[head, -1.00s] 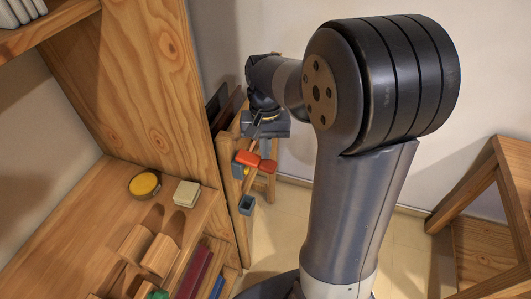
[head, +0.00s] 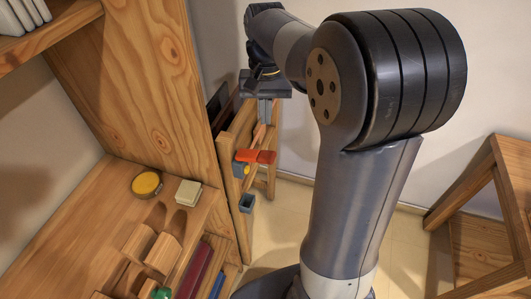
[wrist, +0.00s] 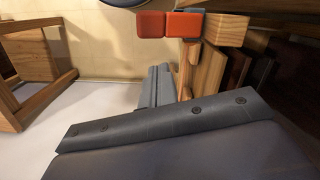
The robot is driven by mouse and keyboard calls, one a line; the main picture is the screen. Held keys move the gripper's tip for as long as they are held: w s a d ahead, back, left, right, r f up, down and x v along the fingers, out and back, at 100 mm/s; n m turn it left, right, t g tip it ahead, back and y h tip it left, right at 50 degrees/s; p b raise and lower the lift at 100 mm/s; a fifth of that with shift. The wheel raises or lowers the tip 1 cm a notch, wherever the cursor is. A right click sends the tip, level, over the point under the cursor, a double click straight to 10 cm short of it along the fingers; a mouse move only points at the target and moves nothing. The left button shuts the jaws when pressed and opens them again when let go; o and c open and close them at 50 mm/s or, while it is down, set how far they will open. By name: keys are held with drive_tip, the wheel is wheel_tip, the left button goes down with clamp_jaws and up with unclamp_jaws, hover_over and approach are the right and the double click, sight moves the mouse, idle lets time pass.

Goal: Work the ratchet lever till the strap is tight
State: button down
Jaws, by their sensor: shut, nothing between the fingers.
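A red-orange two-part piece (head: 262,156), which looks like the ratchet lever, sits at the side of a wooden frame in the head view. In the wrist view, its two red blocks (wrist: 168,24) show at the top, beside a wooden block. My gripper (head: 264,118) is above the red piece in the head view, apart from it, with its fingers pointing down. In the wrist view my gripper (wrist: 158,84) is shut and empty, its fingers short of the red blocks. I cannot make out the strap clearly or tell how tight it is.
A wooden shelf with a yellow round tin (head: 146,184) and a pale block (head: 188,192) stands at left. A wooden stand (head: 484,217) is at right. Open floor lies between.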

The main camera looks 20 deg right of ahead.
wheel_tip(320, 180, up, 2)
drive_tip(key=shift+w+r, duration=0.1)
idle(1.0)
wheel_tip(320, 180, down, 6)
drive_tip(key=f, duration=0.1)
drive_tip(key=s+r+p, duration=0.1)
drive_tip(key=p, duration=0.1)
drive_tip(key=s+a+r+p, duration=0.1)
drive_tip(key=s+r+p, duration=0.1)
drive_tip(key=shift+s+r, duration=0.15)
drive_tip(key=shift+s, duration=0.15)
drive_tip(key=shift+w+r+p, duration=0.2)
drive_tip(key=shift+r+p, duration=0.85)
drive_tip(key=shift+r, duration=0.1)
drive_tip(key=shift+f, duration=0.15)
